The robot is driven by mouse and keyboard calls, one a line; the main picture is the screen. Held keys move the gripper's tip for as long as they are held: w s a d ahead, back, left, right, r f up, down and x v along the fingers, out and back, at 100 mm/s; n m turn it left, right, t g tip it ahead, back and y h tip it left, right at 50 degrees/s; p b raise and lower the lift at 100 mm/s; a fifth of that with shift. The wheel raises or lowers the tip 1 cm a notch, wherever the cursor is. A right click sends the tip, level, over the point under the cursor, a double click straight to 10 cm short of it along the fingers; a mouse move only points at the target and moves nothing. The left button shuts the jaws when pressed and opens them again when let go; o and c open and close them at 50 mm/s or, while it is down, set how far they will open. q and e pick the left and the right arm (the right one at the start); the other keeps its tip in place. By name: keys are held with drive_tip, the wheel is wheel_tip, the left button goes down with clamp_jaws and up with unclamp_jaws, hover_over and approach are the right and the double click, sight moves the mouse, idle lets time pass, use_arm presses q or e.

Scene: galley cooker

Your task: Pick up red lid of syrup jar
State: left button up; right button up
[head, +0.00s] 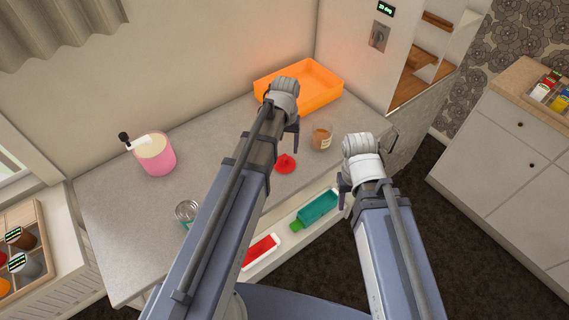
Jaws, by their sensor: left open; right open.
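The red lid (286,164) lies on the grey counter, to the right of my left forearm. A small jar (321,137) with brown contents and a pale label stands on the counter to the lid's upper right. My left gripper (293,140) hangs above the counter just above the lid in the picture, apart from it; its fingers are partly hidden by the wrist. My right gripper (343,190) is in front of the counter's right edge, mostly hidden behind its own wrist. Both are open and hold nothing that I can see.
An orange tray (330,99) stands at the back. A pink pot (156,157) stands at the left, and a tin (186,211) sits beside my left arm. An open drawer (283,239) at the front edge holds green and red items. The counter's left-middle is clear.

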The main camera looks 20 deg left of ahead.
sight(284, 156)
use_arm(q)
drive_tip(key=f+b, duration=0.4)
drive_tip(key=f, duration=0.1)
drive_tip(key=shift+s+b, duration=0.3)
drive_tip(key=shift+b, duration=0.05)
drive_tip(key=shift+r, duration=0.1)
drive_tip(key=shift+c, duration=0.4)
clamp_jaws()
